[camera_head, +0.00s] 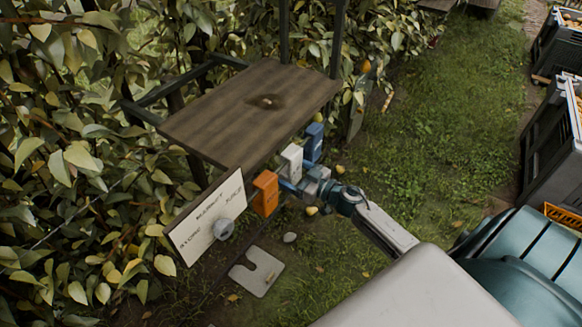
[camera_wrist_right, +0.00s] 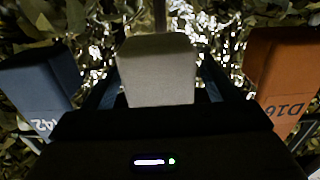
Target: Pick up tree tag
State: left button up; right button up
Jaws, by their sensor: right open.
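Three tags hang in a row under the front edge of a brown wooden board: an orange tag (camera_head: 265,193), a white tag (camera_head: 291,160) and a blue tag (camera_head: 313,142). My right gripper (camera_head: 290,183) is at the row, close to the white tag. In the right wrist view the white tag (camera_wrist_right: 157,72) stands between the two dark fingers of my open right gripper (camera_wrist_right: 158,88). There the blue tag (camera_wrist_right: 42,82) is on the left and the orange tag (camera_wrist_right: 284,82), marked D16, on the right, both outside the fingers. My left gripper is out of view.
The wooden board (camera_head: 240,108) is above the tags. A white sign (camera_head: 195,232) with a grey knob is left of the orange tag. A notched pale plate (camera_head: 256,273) lies on the ground. Dense leaves fill the left. Dark crates (camera_head: 552,140) stand at right; grass lies between.

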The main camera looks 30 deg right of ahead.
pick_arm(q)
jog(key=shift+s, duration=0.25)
pick_arm(e)
jog(key=shift+c, duration=1.1)
jog(key=c, duration=0.9)
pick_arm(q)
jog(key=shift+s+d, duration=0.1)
pick_arm(e)
jog(key=shift+o, duration=0.2)
